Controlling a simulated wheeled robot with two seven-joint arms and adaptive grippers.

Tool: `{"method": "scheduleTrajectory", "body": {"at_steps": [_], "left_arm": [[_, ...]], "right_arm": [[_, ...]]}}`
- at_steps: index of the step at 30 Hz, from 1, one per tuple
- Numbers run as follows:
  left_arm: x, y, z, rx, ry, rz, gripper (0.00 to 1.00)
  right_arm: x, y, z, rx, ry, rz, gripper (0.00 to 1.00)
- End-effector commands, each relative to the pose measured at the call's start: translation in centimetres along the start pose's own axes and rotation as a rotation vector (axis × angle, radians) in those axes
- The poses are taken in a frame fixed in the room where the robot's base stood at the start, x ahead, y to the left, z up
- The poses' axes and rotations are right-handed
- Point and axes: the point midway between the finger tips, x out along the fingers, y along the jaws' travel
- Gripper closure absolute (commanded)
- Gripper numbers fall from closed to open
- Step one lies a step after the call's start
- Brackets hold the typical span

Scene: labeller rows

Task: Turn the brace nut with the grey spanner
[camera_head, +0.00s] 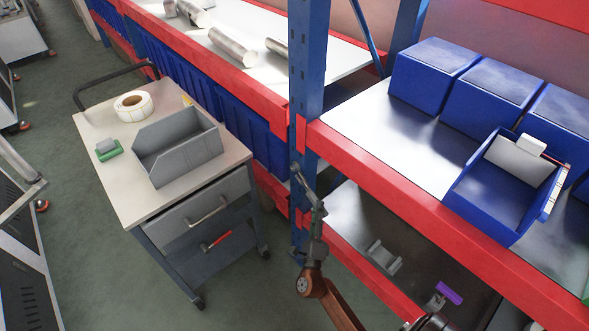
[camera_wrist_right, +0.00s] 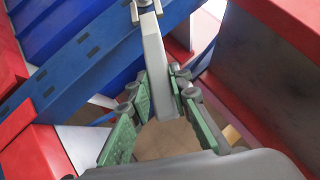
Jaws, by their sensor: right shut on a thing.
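My right gripper (camera_head: 316,215) is beside the blue rack post (camera_head: 306,70), below the level of the upper red beam. In the right wrist view, its green-padded fingers (camera_wrist_right: 164,92) are shut on the grey spanner (camera_wrist_right: 154,50), a flat grey bar. The spanner also shows small and thin in the head view (camera_head: 301,180), its far end close to the post. In the wrist view that end reaches a pale metal fitting at the top edge. I cannot tell the brace nut apart there, nor whether the spanner's jaw is around it.
A cart (camera_head: 112,185) at left carries a label roll (camera_head: 133,104), a green-and-grey item (camera_head: 108,149) and a grey bin (camera_head: 180,157). Blue bins (camera_head: 432,75) stand on the right upper shelf. A grey holder (camera_head: 383,258) and purple item (camera_head: 449,293) are on the lower shelf.

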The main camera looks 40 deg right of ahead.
Motion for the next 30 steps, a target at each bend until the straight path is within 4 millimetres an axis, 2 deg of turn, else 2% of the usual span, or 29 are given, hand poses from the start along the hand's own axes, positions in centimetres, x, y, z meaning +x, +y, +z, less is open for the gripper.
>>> {"method": "scheduleTrajectory", "body": {"at_steps": [30], "left_arm": [[-0.01,-0.01,0.0,0.0,0.0,0.0,0.6]], "right_arm": [[0.88,-0.04,0.88,0.001,0.001,0.0,1.0]]}}
